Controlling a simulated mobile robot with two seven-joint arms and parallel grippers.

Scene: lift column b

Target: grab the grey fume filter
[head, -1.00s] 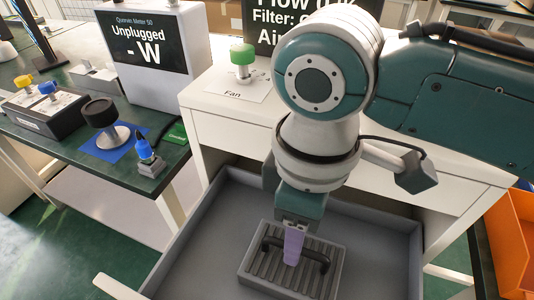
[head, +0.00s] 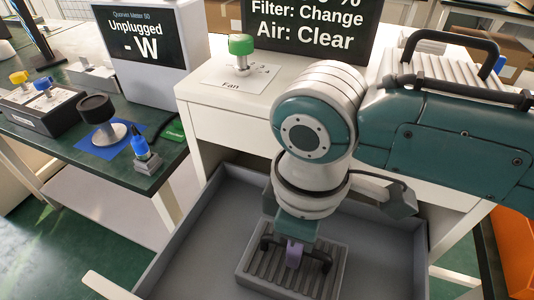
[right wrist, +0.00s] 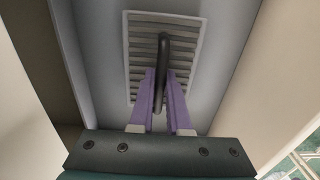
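The grey fume filter (head: 262,273), a ribbed block with a black arched handle (head: 326,262), lies flat in the grey open drawer. My right gripper (head: 293,257) points down at the handle's middle. In the right wrist view the filter (right wrist: 133,40) is below, and the purple fingers (right wrist: 163,90) stand on either side of the black handle bar (right wrist: 163,50). The fingers look apart, with the bar between them; a firm grip does not show. The filter still rests on the drawer floor. My left gripper is out of view.
The drawer's walls (head: 189,232) surround the filter. The white cabinet (head: 225,125) stands behind, with a green knob (head: 241,44) and a dark display reading "Filter: Change" and "Air: Clear". A pale ribbed block with a black handle (head: 448,32) is on its top. An orange bin (head: 517,250) is at right.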

